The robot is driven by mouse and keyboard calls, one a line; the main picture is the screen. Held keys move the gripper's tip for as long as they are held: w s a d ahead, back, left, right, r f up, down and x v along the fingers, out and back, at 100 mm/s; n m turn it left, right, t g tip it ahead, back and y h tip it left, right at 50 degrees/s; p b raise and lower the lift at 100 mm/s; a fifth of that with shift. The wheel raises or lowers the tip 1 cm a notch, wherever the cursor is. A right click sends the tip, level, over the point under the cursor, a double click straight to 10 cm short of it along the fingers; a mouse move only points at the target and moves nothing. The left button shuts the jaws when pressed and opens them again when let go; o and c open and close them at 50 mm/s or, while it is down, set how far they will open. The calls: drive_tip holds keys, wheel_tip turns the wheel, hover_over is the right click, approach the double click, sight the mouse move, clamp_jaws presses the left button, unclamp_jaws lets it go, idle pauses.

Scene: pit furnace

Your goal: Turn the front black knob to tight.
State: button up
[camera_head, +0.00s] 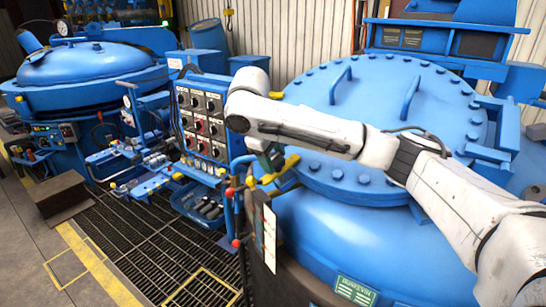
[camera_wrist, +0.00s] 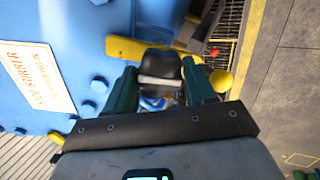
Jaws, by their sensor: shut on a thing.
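The black knob (camera_wrist: 160,62) shows in the wrist view, with a pale band across it. The two dark green fingers of my gripper (camera_wrist: 160,78) stand on either side of it, and my gripper is shut on it. A yellow bar (camera_wrist: 125,49) lies just behind the knob. In the head view my gripper (camera_head: 270,160) is beside the rim of the large blue furnace lid (camera_head: 385,100). The knob is hard to make out there behind my wrist. The knob's marks and its turn position cannot be read.
A control panel (camera_head: 203,122) with several knobs stands left of my arm. A yellow ball end (camera_wrist: 221,81) and a red ball (camera_wrist: 214,52) are close to my right finger in the wrist view. Another blue furnace (camera_head: 80,85) stands at the far left. Floor grating (camera_head: 130,235) is below.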

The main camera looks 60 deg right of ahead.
drive_tip(key=shift+m, duration=0.6)
drive_tip(key=o, duration=1)
drive_tip(key=shift+o, duration=0.2)
drive_tip(key=b+v, duration=0.1)
drive_tip(key=v, duration=0.9)
drive_tip(key=shift+a+r, duration=0.2)
drive_tip(key=shift+r, duration=0.15)
